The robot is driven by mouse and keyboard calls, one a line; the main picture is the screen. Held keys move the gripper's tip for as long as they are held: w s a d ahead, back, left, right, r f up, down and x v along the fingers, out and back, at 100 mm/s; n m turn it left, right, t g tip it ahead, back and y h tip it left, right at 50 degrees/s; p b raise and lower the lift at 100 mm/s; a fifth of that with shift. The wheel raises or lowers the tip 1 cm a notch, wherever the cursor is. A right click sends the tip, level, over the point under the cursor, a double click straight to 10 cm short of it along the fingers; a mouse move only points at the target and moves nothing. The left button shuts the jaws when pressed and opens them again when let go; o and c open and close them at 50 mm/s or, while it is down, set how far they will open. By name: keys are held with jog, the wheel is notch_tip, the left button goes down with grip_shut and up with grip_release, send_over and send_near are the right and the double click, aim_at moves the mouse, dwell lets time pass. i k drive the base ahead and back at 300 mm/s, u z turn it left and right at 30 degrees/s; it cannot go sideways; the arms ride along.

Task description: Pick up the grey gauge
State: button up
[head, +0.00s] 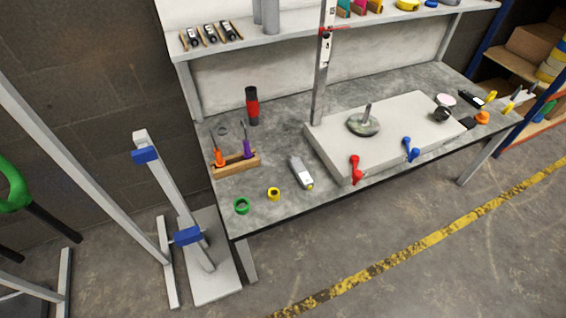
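A small grey handheld device (301,172) with a yellow tip lies on the workbench (275,120), left of a pale slab; it looks like the grey gauge. It lies flat and slanted, its yellow end towards the bench's front edge. Nothing touches it that I can see. My gripper is not in view, so its state and distance from the device are not shown.
A yellow ring (273,194) and a green ring (241,206) lie left of the device. A wooden tool holder (236,166) stands behind them. The pale slab (390,142) carries red and blue clamps. A tall metal upright (322,70) rises behind. Floor in front is clear.

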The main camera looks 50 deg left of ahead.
aim_at(303, 178)
jog(key=u, duration=0.85)
jog(key=i, duration=0.85)
jog(key=u, duration=0.85)
